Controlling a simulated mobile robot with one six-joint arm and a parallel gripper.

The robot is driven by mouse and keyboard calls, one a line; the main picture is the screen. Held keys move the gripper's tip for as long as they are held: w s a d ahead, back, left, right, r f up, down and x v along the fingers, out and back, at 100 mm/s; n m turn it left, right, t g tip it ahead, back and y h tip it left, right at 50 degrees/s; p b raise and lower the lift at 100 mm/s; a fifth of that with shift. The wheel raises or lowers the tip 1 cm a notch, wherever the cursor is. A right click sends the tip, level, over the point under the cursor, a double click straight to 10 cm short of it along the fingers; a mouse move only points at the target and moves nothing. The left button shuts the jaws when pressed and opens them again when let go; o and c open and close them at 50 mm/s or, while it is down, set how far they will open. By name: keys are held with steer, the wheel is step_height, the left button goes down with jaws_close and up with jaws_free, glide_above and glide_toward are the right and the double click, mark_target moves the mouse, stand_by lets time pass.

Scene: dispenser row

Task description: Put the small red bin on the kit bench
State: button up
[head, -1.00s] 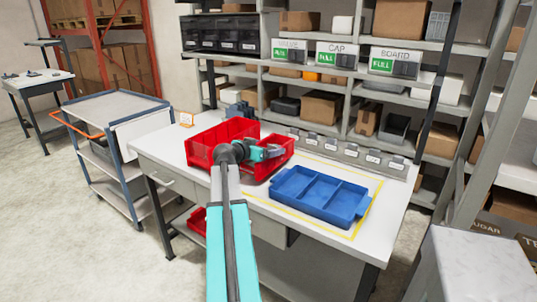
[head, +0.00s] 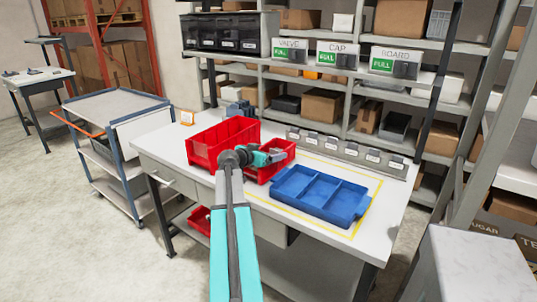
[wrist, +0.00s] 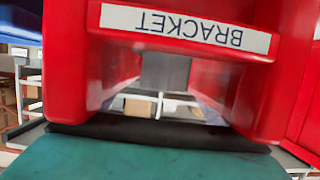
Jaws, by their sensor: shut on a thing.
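The small red bin (head: 272,172) is at the kit bench, right beside a larger red bin (head: 206,150). My gripper (head: 266,157) is shut on it. In the wrist view the small bin (wrist: 75,60) fills most of the picture, and its label, upside down, reads BRACKET. My gripper (wrist: 150,135) runs along the lower edge of that view. The kit bench (head: 385,205) has a white top. I cannot tell whether the bin's underside touches it; my arm hides part of the bin.
A blue divided tray (head: 318,193) lies inside a yellow outline to the right. A row of small labelled holders (head: 345,150) lines the bench's back edge. Another red bin (head: 200,219) is under the bench. A grey cart (head: 112,105) stands at left.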

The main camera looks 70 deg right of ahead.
steer(key=shift+f, duration=0.25)
steer(key=shift+f, duration=0.15)
steer(key=o, duration=1.3)
steer(key=shift+a, duration=0.15)
step_height(320, 180, up, 4)
steer(key=b, duration=0.2)
glide_above(252, 172)
steer(key=shift+w+d+f, duration=0.1)
steer(key=shift+d+f, duration=0.1)
steer(key=shift+r, duration=0.1)
